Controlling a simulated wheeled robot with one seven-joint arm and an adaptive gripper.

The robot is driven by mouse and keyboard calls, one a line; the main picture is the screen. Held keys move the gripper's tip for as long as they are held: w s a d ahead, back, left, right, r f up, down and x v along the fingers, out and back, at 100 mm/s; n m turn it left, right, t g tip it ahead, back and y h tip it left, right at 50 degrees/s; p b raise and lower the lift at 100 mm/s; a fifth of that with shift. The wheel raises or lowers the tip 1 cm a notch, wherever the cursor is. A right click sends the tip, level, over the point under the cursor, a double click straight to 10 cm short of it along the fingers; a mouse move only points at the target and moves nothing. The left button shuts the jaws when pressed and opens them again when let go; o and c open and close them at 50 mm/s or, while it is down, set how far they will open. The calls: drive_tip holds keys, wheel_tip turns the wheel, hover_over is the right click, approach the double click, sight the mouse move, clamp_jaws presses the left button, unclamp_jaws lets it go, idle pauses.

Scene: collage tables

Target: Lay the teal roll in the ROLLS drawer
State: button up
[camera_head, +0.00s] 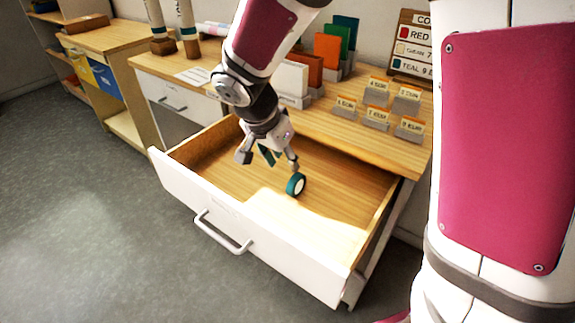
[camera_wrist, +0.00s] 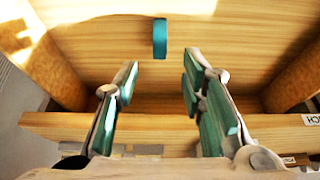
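The teal roll (camera_head: 296,185), a ring with a pale core, is inside the open drawer (camera_head: 215,208) and looks to stand on its edge on the wooden floor. It also shows as a teal rectangle in the wrist view (camera_wrist: 160,38), just beyond my fingertips. My gripper (camera_head: 269,161) points down into the drawer. Its two fingers, with green pads, are spread apart in the wrist view (camera_wrist: 160,82), with nothing between them. The roll appears apart from both fingers. The drawer front has a handle; I cannot read its label.
The wooden tabletop (camera_head: 325,125) above the drawer carries several small card holders (camera_head: 376,92) and a row of coloured boards (camera_head: 328,48). A sign (camera_head: 411,45) stands at the back. A closed drawer (camera_head: 180,103) is to the left. The rest of the open drawer looks empty.

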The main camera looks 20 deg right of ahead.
drive_tip(key=shift+s+a+r, duration=0.1)
drive_tip(key=shift+s+r, duration=0.05)
drive_tip(key=shift+r, duration=0.3)
drive_tip(key=s+d+r+n, duration=0.2)
drive_tip(key=s+d+r, duration=0.2)
drive_tip(key=s+r, duration=0.3)
drive_tip(key=s+r+n+y, duration=0.1)
drive_tip(key=s+n, duration=0.3)
drive_tip(key=s, duration=0.7)
drive_tip(key=s+r+n+g+y, duration=0.1)
drive_tip(key=s+n, duration=0.3)
drive_tip(key=s, duration=0.7)
drive_tip(key=shift+r+n+y, duration=0.4)
drive_tip(key=shift+r+y, duration=0.1)
drive_tip(key=shift+y, duration=0.4)
wheel_tip(320, 180, up, 14)
drive_tip(key=t+p, duration=0.2)
drive_tip(key=p, duration=1)
drive_tip(key=shift+d+f+t, duration=0.15)
drive_tip(key=shift+d+t, duration=0.1)
drive_tip(key=shift+t, duration=0.05)
